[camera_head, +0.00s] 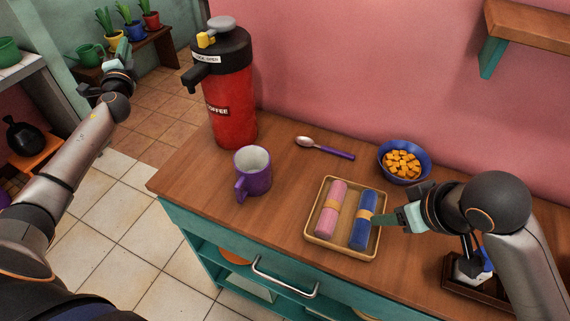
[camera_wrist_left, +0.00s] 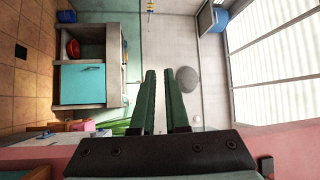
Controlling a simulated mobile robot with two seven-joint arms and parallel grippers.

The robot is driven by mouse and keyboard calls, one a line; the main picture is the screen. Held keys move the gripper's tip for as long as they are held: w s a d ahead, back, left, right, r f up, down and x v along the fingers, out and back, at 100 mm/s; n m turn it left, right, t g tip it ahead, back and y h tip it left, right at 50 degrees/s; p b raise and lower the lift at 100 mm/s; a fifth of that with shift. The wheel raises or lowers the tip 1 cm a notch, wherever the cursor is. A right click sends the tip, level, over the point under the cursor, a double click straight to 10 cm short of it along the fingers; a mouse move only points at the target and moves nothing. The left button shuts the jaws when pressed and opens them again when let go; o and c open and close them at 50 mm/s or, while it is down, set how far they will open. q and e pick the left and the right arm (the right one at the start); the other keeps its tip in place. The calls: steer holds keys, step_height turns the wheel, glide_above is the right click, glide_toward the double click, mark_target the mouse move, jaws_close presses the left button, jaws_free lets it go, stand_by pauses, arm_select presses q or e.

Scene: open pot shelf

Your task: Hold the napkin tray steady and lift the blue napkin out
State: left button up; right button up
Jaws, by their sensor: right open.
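The napkin tray (camera_head: 314,243) is a shallow tan tray on the wooden counter, holding a pink rolled napkin (camera_head: 327,222) on its left side and the blue napkin (camera_head: 357,235) on its right. Each roll has a tan band. My right gripper (camera_head: 384,222) is open at the tray's right edge, with its green fingers close to the blue napkin; I cannot tell whether they touch. My left gripper (camera_head: 122,52) is far off to the left, away from the counter. In the left wrist view its fingers (camera_wrist_left: 159,72) are apart with nothing between them.
A red coffee dispenser (camera_head: 233,105) and a purple mug (camera_head: 257,181) stand left of the tray. A spoon (camera_head: 325,148) and a blue bowl of orange cubes (camera_head: 404,180) lie behind it. A dark caddy (camera_head: 455,275) is at right, partly behind my right arm.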

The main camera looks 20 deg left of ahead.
arm_select(q)
steer(key=w+d+r+n+t, duration=0.1)
steer(key=d+r+t, duration=0.1)
steer(key=d+r, duration=0.75)
steer(key=w+d+r+n+t, duration=0.1)
steer(key=d+r+t, duration=0.3)
steer(key=r, duration=1.1)
steer(key=w+d+r+t, duration=0.1)
steer(key=w+d+r, duration=0.1)
steer(key=d+r, duration=0.8)
steer(key=w+d+f+m+g+h, duration=0.4)
steer(key=w+d+f+m+h, duration=0.15)
steer(key=d+f, duration=0.35)
steer(key=s+d+f+m+g+h, duration=0.1)
steer(key=d+f+m+g+h, duration=0.6)
steer(key=d+f, duration=0.7)
steer(key=s+d+f+m+g+y, duration=0.1)
steer(key=s+d+f+m+g, duration=0.45)
steer(key=s+f+m, duration=0.4)
steer(key=s+d+f+m+g, duration=0.4)
steer(key=s+f+m+g, duration=0.3)
steer(key=s+f, duration=0.4)
steer(key=shift+n+t, duration=0.25)
steer(key=shift+n, duration=0.05)
steer(key=f, duration=0.3)
steer(key=s+f, duration=0.1)
steer(key=f, duration=0.6)
steer(key=shift+s+a+f, duration=0.15)
steer(key=shift+a+f, duration=0.1)
steer(key=shift+f, duration=0.1)
